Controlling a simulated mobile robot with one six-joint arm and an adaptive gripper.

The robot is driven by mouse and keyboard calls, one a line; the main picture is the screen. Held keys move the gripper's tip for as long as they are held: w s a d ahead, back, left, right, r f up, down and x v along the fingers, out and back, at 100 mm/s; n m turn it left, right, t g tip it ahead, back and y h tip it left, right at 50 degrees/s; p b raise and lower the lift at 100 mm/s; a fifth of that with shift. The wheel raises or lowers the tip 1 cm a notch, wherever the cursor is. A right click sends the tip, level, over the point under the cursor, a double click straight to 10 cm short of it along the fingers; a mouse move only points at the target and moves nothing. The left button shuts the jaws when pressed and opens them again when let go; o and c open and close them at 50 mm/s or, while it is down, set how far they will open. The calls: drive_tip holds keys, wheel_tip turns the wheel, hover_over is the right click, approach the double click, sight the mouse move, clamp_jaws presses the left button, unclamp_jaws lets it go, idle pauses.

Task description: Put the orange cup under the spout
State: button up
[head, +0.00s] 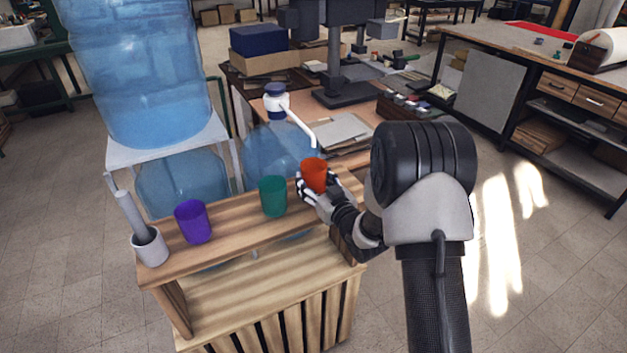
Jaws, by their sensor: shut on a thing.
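The orange cup (314,172) is upright near the right end of the wooden shelf top. My gripper (315,190) is shut on it from the front right, and its fingers hide the cup's lower part. I cannot tell whether the cup's base touches the shelf. A white spout (301,124) slopes down to the right from a white and blue pump (276,101) on a large clear blue bottle (270,150) behind the shelf. The spout's tip shows just above the cup's rim in the head view. I cannot tell how far behind the cup it is.
A green cup (272,197) and a purple cup (193,221) stand left on the wooden shelf (232,235). A white holder (149,246) with a tall roll is at its left end. Large water bottles (140,75) stand behind. A cluttered bench (352,155) lies beyond the spout.

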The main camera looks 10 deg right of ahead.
drive_tip(key=shift+f, duration=0.5)
drive_tip(key=o, duration=1.2)
drive_tip(key=f+v, duration=0.1)
drive_tip(key=v, duration=1.1)
drive_tip(key=s+d+r+m+g+h, duration=0.25)
drive_tip(key=s+r+g+h, duration=0.35)
drive_tip(key=s+r, duration=0.4)
drive_tip(key=s+a+r+g, duration=0.1)
drive_tip(key=s+g, duration=0.1)
drive_tip(key=s, duration=0.5)
drive_tip(key=s+a+r+g, duration=0.1)
drive_tip(key=s+g, duration=0.1)
drive_tip(key=s, duration=0.6)
drive_tip(key=s+a+m+g, duration=0.1)
drive_tip(key=s+g, duration=0.1)
drive_tip(key=s, duration=0.5)
drive_tip(key=shift+s+a+r+y, duration=0.3)
drive_tip(key=shift+r, duration=0.1)
